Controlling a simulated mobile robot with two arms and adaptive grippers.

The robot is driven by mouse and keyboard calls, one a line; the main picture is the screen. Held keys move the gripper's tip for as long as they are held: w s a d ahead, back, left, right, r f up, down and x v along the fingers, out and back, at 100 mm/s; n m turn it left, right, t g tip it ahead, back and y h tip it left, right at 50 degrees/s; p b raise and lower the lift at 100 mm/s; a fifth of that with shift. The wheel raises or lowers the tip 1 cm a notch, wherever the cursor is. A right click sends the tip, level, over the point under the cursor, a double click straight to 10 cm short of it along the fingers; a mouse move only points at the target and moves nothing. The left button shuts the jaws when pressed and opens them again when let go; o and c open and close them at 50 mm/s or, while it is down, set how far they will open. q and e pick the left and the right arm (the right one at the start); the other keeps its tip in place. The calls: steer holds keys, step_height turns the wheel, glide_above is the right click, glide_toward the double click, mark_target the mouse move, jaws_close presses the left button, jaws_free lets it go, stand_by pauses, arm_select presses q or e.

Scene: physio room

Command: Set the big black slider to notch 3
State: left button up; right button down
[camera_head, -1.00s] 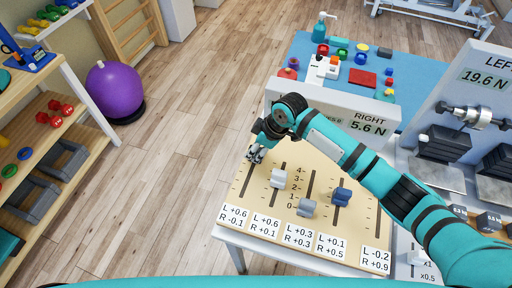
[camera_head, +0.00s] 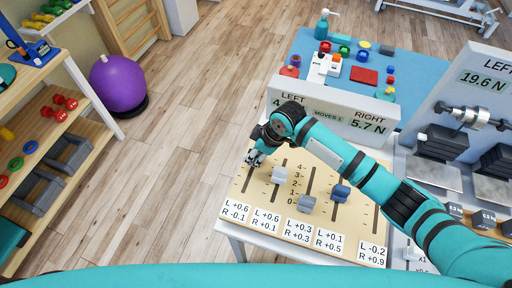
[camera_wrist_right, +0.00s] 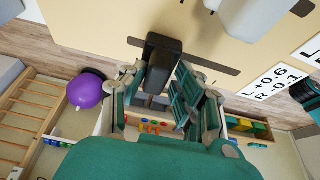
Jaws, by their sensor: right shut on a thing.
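The pale slider board (camera_head: 237,205) stands on a white table in the head view, with slots and a 0–4 scale. My right gripper (camera_head: 254,158) is at the far end of its leftmost slot. In the right wrist view, the right gripper (camera_wrist_right: 163,98) is shut on the big black slider (camera_wrist_right: 164,58), with a finger on each side. In the head view the gripper mostly hides this slider, so its exact notch cannot be read. A light grey slider (camera_head: 279,174), a blue-grey slider (camera_head: 306,203) and a dark blue slider (camera_head: 341,192) sit in other slots. My left gripper is out of view.
A display panel (camera_head: 330,115) behind the board reads RIGHT 5.7 N and MOVES 1; my arm partly covers its LEFT value. Cards (camera_head: 266,221) with L and R values line the near edge. Another panel (camera_head: 484,75) reads LEFT 19.6 N. My right arm crosses above the board.

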steer(key=c, duration=1.2)
jaws_free()
steer(key=shift+w, duration=0.1)
steer(key=shift+o, duration=0.2)
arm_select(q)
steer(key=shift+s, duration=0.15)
arm_select(e)
steer(key=v, duration=1.2)
steer(key=shift+d, duration=0.1)
